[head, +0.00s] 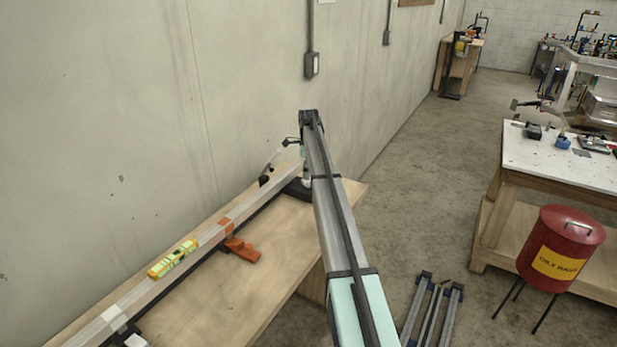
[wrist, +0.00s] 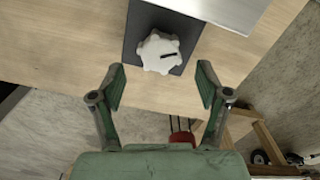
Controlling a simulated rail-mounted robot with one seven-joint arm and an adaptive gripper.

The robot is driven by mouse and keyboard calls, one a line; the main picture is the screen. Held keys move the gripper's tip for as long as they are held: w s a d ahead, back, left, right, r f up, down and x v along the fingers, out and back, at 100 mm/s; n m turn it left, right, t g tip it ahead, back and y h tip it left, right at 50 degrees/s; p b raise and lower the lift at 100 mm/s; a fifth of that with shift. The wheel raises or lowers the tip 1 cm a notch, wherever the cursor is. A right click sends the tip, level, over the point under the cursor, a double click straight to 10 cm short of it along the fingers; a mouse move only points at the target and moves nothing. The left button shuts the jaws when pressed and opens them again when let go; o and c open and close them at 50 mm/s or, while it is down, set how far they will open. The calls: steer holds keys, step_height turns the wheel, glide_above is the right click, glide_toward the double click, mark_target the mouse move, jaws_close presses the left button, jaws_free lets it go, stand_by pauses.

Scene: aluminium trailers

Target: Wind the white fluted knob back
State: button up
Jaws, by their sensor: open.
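The white fluted knob (wrist: 159,52) shows in the wrist view, near the top middle. It has a dark slot-like mark on its face and sits on a dark plate (wrist: 134,38). My gripper (wrist: 160,84) is open and empty, its two green fingers spread apart. The knob lies ahead of the gap between the fingertips, and neither finger touches it. In the head view my arm covers the area at the bench's far end, and I cannot make out the knob clearly there.
The wooden bench (head: 225,290) stands against the wall and carries a long metal beam, a yellow level (head: 172,259) and an orange clamp (head: 242,249). Floor stands (head: 433,305), a red oily-rags bin (head: 560,247) and a white-topped table (head: 560,165) are to the right.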

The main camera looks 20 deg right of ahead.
mark_target(308, 182)
steer(key=shift+f+p, duration=0.4)
steer(key=shift+f, duration=1.7)
steer(key=c, duration=1.2)
